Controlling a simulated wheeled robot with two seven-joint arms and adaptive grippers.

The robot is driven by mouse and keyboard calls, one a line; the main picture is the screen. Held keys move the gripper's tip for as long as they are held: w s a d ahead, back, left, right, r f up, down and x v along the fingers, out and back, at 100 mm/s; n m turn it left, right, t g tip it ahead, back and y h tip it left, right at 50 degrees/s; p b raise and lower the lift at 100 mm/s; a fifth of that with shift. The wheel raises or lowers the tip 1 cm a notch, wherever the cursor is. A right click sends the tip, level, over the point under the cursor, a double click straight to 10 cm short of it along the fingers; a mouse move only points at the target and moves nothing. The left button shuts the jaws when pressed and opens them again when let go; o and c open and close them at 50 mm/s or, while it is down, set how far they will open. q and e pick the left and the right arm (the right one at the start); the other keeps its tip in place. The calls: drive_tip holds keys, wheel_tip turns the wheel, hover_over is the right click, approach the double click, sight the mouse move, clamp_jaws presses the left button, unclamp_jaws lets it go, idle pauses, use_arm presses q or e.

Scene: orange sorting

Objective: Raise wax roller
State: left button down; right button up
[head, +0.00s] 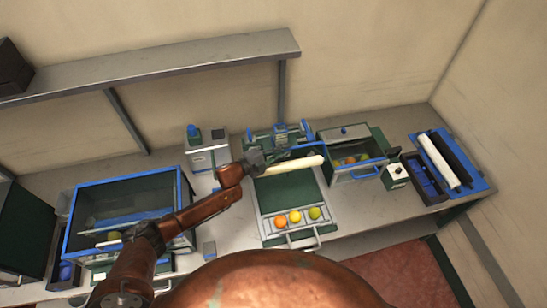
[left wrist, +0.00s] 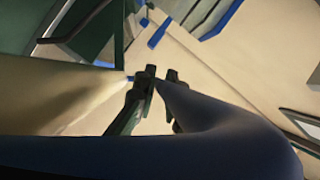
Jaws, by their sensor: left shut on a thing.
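The wax roller (head: 297,163), a cream cylinder, lies across the view above the green tray unit at the middle of the bench. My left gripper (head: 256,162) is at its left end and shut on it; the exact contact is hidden. In the left wrist view the fingers (left wrist: 158,77) meet close by a thick dark blue curved bar (left wrist: 225,140), which looks like part of the roller's handle. A cream surface (left wrist: 50,95) at the left there looks like the roller. My right gripper is not in view.
A green tray unit (head: 267,200) holds several oranges in a front row. A blue-rimmed glass tank (head: 72,228) stands left. A box with fruit (head: 342,176) stands right. A blue tray (head: 476,185) at far right carries a white roller (head: 438,160) and a black one (head: 453,157).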

use_arm(q)
drive_tip(key=shift+w+a+r, duration=0.15)
drive_tip(key=shift+w+r, duration=0.35)
drive_tip(key=shift+w, duration=0.15)
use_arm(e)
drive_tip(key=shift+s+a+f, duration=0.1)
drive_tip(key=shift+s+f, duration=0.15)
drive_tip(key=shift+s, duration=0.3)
use_arm(q)
drive_tip(key=shift+r, duration=0.1)
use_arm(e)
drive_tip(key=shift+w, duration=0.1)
use_arm(q)
drive_tip(key=c, duration=2.4)
unclamp_jaws()
drive_tip(key=o, duration=0.4)
drive_tip(key=shift+w, duration=0.1)
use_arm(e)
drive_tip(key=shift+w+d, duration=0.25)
use_arm(q)
drive_tip(key=v, duration=1.2)
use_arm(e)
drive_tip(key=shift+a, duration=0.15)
